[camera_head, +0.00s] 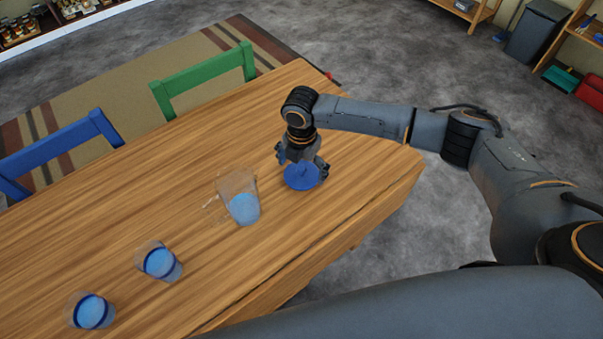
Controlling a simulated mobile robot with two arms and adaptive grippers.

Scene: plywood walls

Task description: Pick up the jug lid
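The jug lid (302,178) is a round blue disc with a small raised part in its middle, on the wooden table near its right end. My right gripper (303,168) is directly above the lid and points down, with its fingers spread over it. Whether the fingertips touch the lid, I cannot tell. A clear jug (242,197) with blue contents stands just left of the lid, without a lid on it. My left gripper is not in view.
Two clear cups with blue contents, one nearer the jug (160,263) and one at the lower left (91,312), stand on the table (150,215). A green chair (205,75) and a blue chair (62,145) stand along the far side. The table's right end is clear.

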